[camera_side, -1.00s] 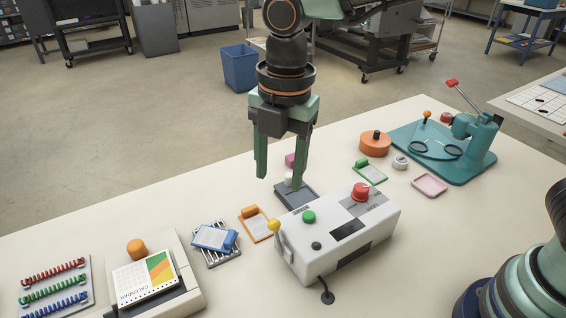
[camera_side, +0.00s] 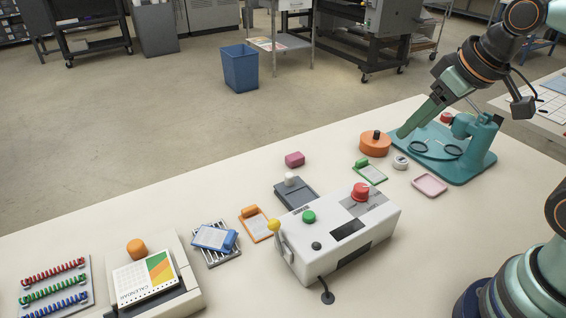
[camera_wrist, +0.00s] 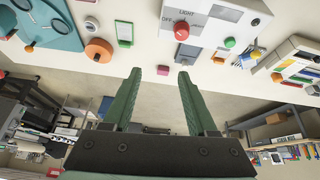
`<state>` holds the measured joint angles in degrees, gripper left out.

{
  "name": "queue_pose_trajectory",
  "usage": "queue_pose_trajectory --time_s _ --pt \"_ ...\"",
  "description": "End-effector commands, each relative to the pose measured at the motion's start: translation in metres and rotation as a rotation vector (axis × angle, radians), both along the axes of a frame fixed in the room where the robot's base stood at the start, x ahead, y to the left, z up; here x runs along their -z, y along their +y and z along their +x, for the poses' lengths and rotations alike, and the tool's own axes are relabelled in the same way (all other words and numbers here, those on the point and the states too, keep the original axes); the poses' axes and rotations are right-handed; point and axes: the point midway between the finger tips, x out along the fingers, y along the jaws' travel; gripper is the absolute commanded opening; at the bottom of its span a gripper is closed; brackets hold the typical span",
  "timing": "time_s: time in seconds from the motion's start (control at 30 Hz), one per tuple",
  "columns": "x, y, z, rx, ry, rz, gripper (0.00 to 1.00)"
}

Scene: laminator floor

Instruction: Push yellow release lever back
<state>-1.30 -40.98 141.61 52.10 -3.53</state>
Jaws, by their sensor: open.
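The yellow release lever (camera_side: 274,225) is a small yellow knob on a pale arm at the left end of the white control box (camera_side: 310,262). It also shows small in the wrist view (camera_wrist: 256,54). My gripper (camera_side: 403,132) is far to the right of it, in front of the teal press and near the orange round tin in the side picture. In the wrist view its two green fingers (camera_wrist: 158,73) are spread apart with nothing held between them. I touch neither the lever nor the box.
A teal press (camera_side: 466,160), an orange tin (camera_side: 375,147) and a pink block (camera_side: 294,159) stand on the table. A calendar machine (camera_side: 185,275) is at left.

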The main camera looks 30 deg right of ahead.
Motion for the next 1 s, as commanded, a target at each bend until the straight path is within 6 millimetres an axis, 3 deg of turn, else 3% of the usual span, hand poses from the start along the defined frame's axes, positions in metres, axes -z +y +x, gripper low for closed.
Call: queue_pose_trajectory --time_s 0.17,0.33,0.7,1.0 --pt "0.000 -0.002 -0.001 0.036 -0.003 0.015 0.58" --pt "-0.008 0.026 0.018 -0.213 0.071 -0.065 0.58" --pt "-0.003 0.137 0.064 -1.038 0.251 -0.289 0.58" --pt "0.028 0.226 0.071 -1.621 0.344 -0.403 0.58"
